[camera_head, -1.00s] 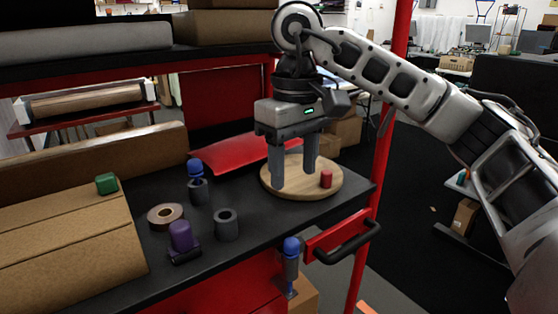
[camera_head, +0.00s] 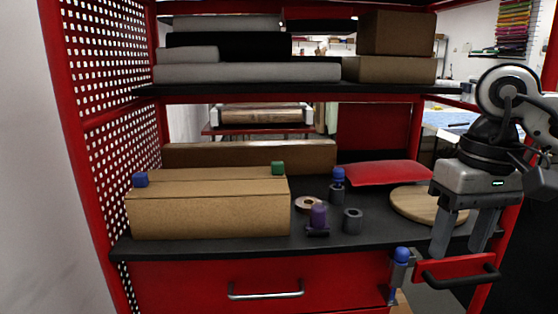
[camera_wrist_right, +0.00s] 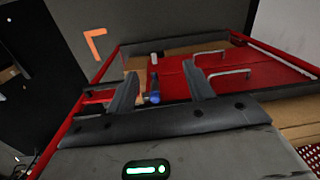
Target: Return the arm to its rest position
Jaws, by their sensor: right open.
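My right gripper (camera_head: 459,252) hangs at the right of the head view, fingers pointing down and apart, with nothing between them. It is in front of the workbench's right end and covers part of the round wooden board (camera_head: 408,204). In the right wrist view, my right gripper (camera_wrist_right: 160,68) shows two spread fingers with an empty gap. A blue-topped item (camera_wrist_right: 152,98) shows beyond the gap, near the red cart front. The red cylinder is not visible now. My left gripper is not in view.
The black bench top (camera_head: 265,245) holds a cardboard box (camera_head: 210,215), a purple item (camera_head: 318,216), a grey roll (camera_head: 352,221) and a tape ring (camera_head: 307,204). A blue-capped holder (camera_head: 401,256) and a black handle (camera_head: 460,277) jut from the front. A perforated red-framed panel stands left.

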